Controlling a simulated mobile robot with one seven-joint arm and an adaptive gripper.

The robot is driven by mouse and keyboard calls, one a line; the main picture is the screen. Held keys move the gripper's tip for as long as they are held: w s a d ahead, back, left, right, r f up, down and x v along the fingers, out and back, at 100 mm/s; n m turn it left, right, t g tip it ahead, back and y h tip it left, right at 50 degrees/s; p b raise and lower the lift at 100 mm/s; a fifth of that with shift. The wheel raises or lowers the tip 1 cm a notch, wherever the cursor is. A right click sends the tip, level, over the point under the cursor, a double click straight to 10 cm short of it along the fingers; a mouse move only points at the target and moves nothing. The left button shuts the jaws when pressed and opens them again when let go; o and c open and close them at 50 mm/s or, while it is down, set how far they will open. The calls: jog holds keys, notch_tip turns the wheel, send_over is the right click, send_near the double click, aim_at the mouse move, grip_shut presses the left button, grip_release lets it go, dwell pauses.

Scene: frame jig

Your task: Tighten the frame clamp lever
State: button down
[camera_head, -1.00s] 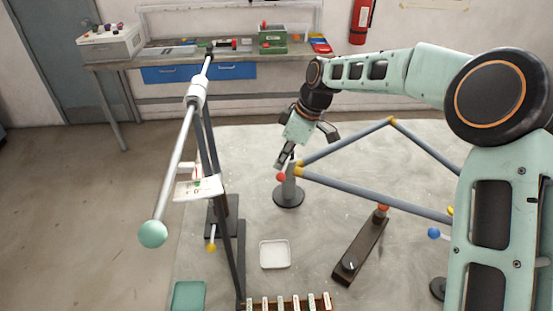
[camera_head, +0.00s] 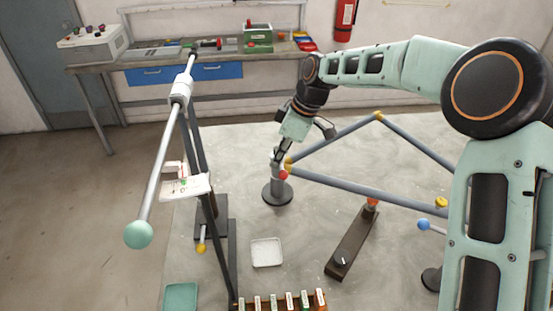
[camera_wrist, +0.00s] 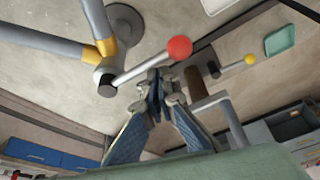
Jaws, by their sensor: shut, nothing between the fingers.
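A clamp lever with a red ball end (camera_head: 284,175) sits on the upright post (camera_head: 277,190) at the frame's left corner. In the wrist view its red ball (camera_wrist: 180,47) and grey rod (camera_wrist: 135,72) stick out from the clamp by the yellow corner (camera_wrist: 106,47). My gripper (camera_head: 278,155) is shut and empty beside the lever, on its far side in the head view. In the wrist view my fingertips (camera_wrist: 158,80) are close to the rod and ball; I cannot tell if they touch. The grey tube frame (camera_head: 360,190) lies to the right.
A second lever with a blue ball (camera_head: 422,225) is at the frame's right. A dark bar with a knob (camera_head: 350,245), a white tray (camera_head: 266,241) and a tall stand with a long rod (camera_head: 165,160) stand on the table. A workbench (camera_head: 110,64) is behind.

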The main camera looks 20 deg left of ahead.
jog(key=shift+w+d, duration=0.1)
jog(key=shift+d, duration=0.15)
